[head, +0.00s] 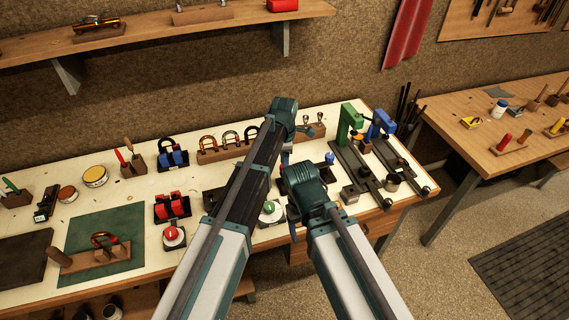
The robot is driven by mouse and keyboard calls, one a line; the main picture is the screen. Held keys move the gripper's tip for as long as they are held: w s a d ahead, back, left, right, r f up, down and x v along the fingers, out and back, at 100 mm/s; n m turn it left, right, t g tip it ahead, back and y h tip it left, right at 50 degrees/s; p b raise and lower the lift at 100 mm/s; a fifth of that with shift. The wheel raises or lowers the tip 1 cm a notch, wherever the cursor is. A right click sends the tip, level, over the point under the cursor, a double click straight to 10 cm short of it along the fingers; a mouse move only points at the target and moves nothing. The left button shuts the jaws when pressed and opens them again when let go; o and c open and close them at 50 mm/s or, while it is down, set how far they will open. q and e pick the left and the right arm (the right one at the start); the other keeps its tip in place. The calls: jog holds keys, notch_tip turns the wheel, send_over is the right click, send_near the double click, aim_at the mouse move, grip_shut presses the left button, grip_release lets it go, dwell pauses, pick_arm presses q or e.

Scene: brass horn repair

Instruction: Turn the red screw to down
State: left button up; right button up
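A red round knob (173,233) with a pale mark on top sits on a small dark block near the bench's front edge, left of my arms. It is the nearest match I see for the red screw, and its exact turn is too small to read. My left gripper (287,152) hangs at the end of the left arm, over the middle of the bench, well right of and behind the red knob. My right gripper (292,222) is lower and nearer, also right of the red knob. Both are mostly hidden by my arm links, and their fingers are unclear. Neither touches the red knob.
A similar green knob (268,208) stands beside my arms, and a blue knob (329,158) is behind the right arm. Red blocks (171,206) stand just behind the red knob. A green mat (128,218) lies left. Green and blue clamps (349,122) stand right.

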pick_arm(q)
jog(key=shift+o, duration=0.6)
jog(key=shift+r, duration=0.1)
notch_tip(320, 180, up, 14)
jog(key=p, duration=1.3)
jog(key=shift+f+p, duration=0.2)
jog(key=shift+p, duration=0.2)
